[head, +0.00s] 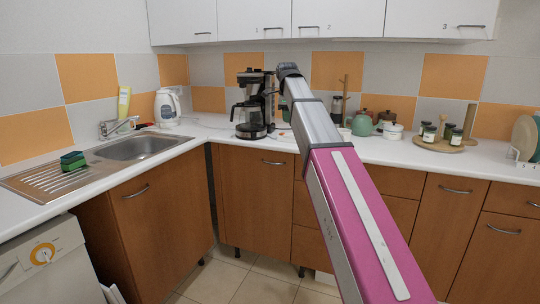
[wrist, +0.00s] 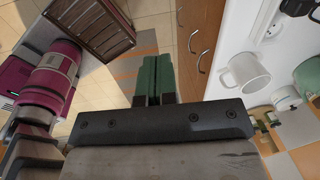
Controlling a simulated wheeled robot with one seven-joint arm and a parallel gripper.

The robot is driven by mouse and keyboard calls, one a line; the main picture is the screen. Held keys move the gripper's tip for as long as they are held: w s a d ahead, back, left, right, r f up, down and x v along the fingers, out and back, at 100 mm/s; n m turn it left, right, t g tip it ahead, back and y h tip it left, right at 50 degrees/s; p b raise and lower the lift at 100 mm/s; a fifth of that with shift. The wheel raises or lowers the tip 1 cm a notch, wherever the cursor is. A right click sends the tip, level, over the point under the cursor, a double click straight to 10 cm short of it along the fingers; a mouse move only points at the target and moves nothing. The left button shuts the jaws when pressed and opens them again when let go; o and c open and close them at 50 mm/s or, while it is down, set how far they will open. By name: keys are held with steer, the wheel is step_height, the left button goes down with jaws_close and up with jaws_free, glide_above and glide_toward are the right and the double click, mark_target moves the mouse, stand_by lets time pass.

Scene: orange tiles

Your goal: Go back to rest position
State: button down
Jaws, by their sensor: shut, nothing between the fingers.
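My gripper (wrist: 154,62) shows in the wrist view as two green fingers side by side, pressed together with nothing between them. It is over the tiled floor, beside the brown cabinet fronts (wrist: 198,40) and the white counter edge. In the head view my grey and pink arm reaches up and forward across the middle of the picture.
A white mug (wrist: 246,72) stands on the counter near my wrist. A brown slatted crate (wrist: 92,28) is at upper left there. The coffee maker (head: 252,105), green teapot (head: 362,123) and spice jars (head: 429,134) stand on the counter (head: 375,150). A sink (head: 140,147) is left.

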steer(key=s+d+f+n, duration=0.2)
steer(key=s+f+n, duration=0.1)
steer(key=f, duration=0.7)
steer(key=s+d+f+n, duration=0.2)
steer(key=f+n, duration=0.2)
steer(key=f, duration=0.6)
steer(key=s+d+f+n, duration=0.3)
steer(key=f, duration=0.7)
steer(key=s+d+f+n, duration=0.2)
steer(key=s+f+n, duration=0.4)
steer(key=s+f, duration=0.3)
steer(key=s+d+f+n+g, duration=0.1)
steer(key=s+d+f+n, duration=0.2)
steer(key=s+f+n, duration=0.2)
steer(key=s+f, duration=0.3)
steer(key=f, duration=0.4)
steer(key=shift+s+f+n+y, duration=0.25)
steer(key=shift+s+n+y, duration=0.05)
steer(key=shift+s+n, duration=0.1)
steer(key=shift+a, duration=0.1)
